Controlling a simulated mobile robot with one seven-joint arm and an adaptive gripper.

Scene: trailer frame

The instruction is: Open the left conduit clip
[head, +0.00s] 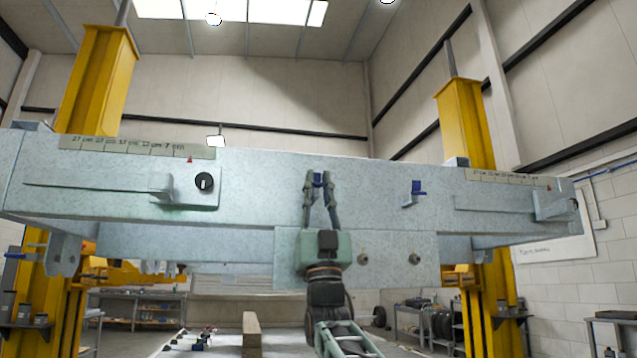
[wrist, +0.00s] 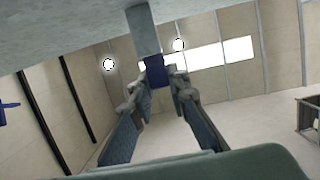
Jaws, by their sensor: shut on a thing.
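The left conduit clip (head: 318,179) is on the front face of the grey galvanised beam (head: 260,185), near its middle. Only its blue part shows between my fingertips; the rest is hidden. My gripper (head: 320,184) reaches up from below, with its fingers closed in on that blue part. In the wrist view, the blue part (wrist: 155,70) sits between the fingertips, below a grey strip. I cannot tell how far the clip is open. The right conduit clip (head: 411,193), a small grey bracket with a blue tab, stands apart to the right.
A bracket with a black knob (head: 204,181) is on the beam's left part, and another bracket (head: 550,206) is near its right end. Yellow lift posts (head: 97,80) stand behind. The beam face around my gripper is mostly clear.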

